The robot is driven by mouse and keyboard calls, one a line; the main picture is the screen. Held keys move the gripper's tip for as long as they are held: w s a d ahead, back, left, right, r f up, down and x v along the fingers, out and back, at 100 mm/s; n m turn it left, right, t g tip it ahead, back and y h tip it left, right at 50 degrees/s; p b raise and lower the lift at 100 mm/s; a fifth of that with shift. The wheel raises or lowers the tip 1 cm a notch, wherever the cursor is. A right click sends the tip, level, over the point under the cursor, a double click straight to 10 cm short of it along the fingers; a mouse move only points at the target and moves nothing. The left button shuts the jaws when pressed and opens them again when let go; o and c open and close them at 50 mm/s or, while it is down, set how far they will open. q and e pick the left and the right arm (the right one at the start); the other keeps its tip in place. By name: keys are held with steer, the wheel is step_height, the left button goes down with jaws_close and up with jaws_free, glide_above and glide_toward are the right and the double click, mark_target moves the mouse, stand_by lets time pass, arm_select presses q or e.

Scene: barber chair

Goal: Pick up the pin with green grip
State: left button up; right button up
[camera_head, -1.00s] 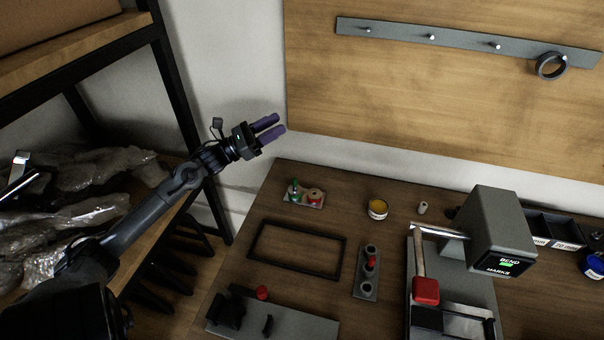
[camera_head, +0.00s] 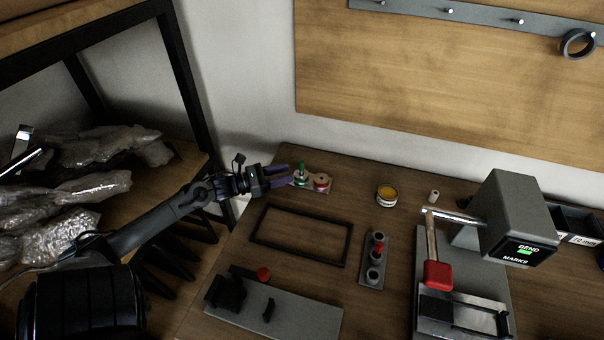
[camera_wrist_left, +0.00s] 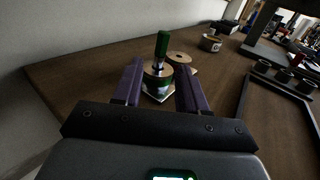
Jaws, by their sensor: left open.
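The pin with the green grip (camera_head: 301,169) stands upright in a round holder on a small plate (camera_head: 325,190) at the table's back left. In the left wrist view the green grip (camera_wrist_left: 162,44) rises between and just beyond the purple fingertips. My left gripper (camera_head: 287,175) is open and comes at the pin from the left. In the left wrist view its open fingers (camera_wrist_left: 160,68) have the holder between or just ahead of them; contact cannot be told. My right gripper is not in view.
An empty dark frame (camera_head: 300,236) lies in front. A yellow-topped tin (camera_head: 386,195), a block with a red-gripped pin (camera_head: 378,250) and a bending machine (camera_head: 508,218) stand to the right.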

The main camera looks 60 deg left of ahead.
mark_target(301, 169)
arm_select(q)
steer(key=shift+b+x, duration=1.55)
steer(key=shift+x, duration=1.6)
steer(key=shift+c, duration=0.2)
jaws_close()
